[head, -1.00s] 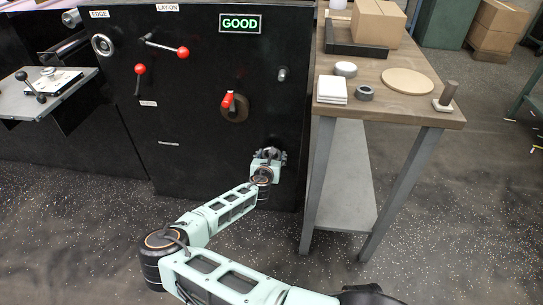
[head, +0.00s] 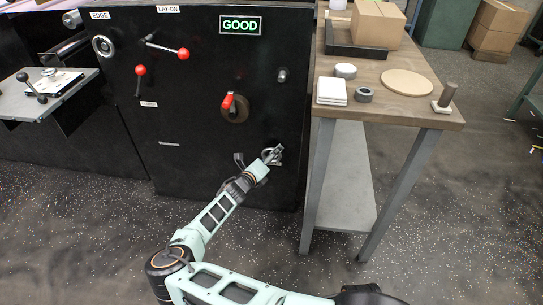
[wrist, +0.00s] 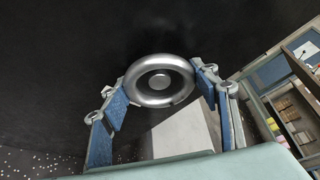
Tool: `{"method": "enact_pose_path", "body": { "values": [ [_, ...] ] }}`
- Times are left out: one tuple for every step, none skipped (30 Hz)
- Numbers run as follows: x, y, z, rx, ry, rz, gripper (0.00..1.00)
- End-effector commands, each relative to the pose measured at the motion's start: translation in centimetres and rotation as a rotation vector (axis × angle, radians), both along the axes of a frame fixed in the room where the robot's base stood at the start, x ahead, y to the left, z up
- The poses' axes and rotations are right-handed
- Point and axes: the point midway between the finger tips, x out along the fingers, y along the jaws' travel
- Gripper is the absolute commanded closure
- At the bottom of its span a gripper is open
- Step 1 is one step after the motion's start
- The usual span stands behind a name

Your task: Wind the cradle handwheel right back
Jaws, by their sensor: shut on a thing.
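The silver handwheel (wrist: 160,80), a round ring with a hub, sits on the black machine face. In the wrist view it lies between the blue pads of my gripper (wrist: 163,88), which is shut on its rim. In the head view the wheel (head: 272,154) is low on the right of the machine front, mostly hidden by my gripper (head: 268,157). No marking that tells the wheel's turn is readable.
The black machine front (head: 200,110) carries a lit green GOOD sign (head: 240,25), red-knobbed levers (head: 183,53), a red handle (head: 228,101) and another handwheel (head: 103,45). A wooden table (head: 390,75) with rings and boxes stands close on the right.

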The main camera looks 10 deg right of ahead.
Motion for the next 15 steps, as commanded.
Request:
{"method": "enact_pose_path", "body": {
  "values": [
    [0.12,0.0,0.09,-0.04,0.012,-0.001,0.68],
    [0.11,0.0,0.06,-0.067,0.02,-0.001,0.68],
    [0.13,-0.03,0.07,-0.103,0.032,-0.001,0.68],
    [0.11,-0.07,0.04,-0.129,0.041,-0.002,0.68],
    [0.1,-0.05,-0.01,-0.157,0.051,-0.002,0.68],
    [0.12,-0.02,0.02,-0.192,0.062,-0.002,0.68],
    [0.09,-0.08,0.0,-0.219,0.07,-0.003,0.68],
    [0.12,-0.08,0.03,-0.247,0.079,-0.003,0.68],
    [0.1,-0.09,0.01,-0.282,0.091,-0.003,0.68],
    [0.1,-0.09,0.0,-0.311,0.1,-0.002,0.68],
    [0.1,-0.09,0.0,-0.338,0.108,-0.002,0.68],
    [0.07,-0.15,-0.03,-0.373,0.122,-0.004,0.68],
    [0.08,-0.15,0.02,-0.402,0.129,-0.004,0.68],
    [0.08,-0.12,-0.01,-0.428,0.139,-0.003,0.68],
    [0.08,-0.16,0.01,-0.465,0.151,-0.003,0.68]
  ]
}}
